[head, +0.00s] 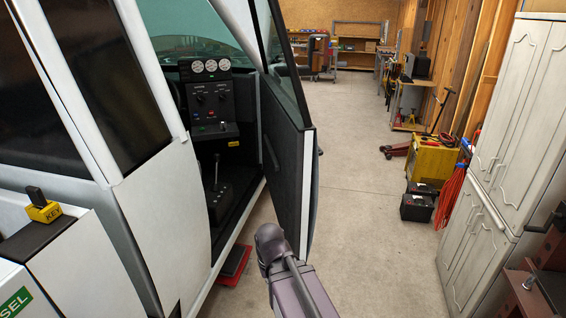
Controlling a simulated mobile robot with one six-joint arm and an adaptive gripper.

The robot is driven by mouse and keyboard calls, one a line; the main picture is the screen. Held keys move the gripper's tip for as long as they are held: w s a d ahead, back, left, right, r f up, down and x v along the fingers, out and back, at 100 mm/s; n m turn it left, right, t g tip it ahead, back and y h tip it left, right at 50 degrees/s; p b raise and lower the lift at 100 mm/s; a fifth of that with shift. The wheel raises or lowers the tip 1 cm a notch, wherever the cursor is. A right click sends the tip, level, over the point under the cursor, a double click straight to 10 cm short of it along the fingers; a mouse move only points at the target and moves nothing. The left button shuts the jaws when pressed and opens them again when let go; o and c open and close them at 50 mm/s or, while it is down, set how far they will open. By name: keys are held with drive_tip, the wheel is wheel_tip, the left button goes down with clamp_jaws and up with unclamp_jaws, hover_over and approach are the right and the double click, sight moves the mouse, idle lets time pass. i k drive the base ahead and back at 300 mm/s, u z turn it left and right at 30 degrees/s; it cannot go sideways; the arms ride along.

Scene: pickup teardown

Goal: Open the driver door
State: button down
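The driver door (284,165) of the white pickup stands open, swung out from the cab, with a wide gap between it and the body. Its dark inner panel faces the cab, and its pale free edge faces me. A small dark part, perhaps the outer handle (320,152), sticks out just past that edge. Through the doorway the dashboard (208,95) and a floor lever (215,172) show. My arm reaches up from the bottom, and its rounded joint overlaps the lower door in the picture. I cannot make out my gripper's fingers or any contact with the door.
A yellow key block (43,211) sits on the truck's side at left. A red step (236,262) lies below the doorway. The concrete floor (355,215) right of the door is clear. Black boxes (417,206), a yellow machine (434,158) and grey cabinets (495,160) line the right.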

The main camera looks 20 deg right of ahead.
sight(291, 150)
drive_tip(key=i, duration=0.9)
drive_tip(key=u, duration=0.05)
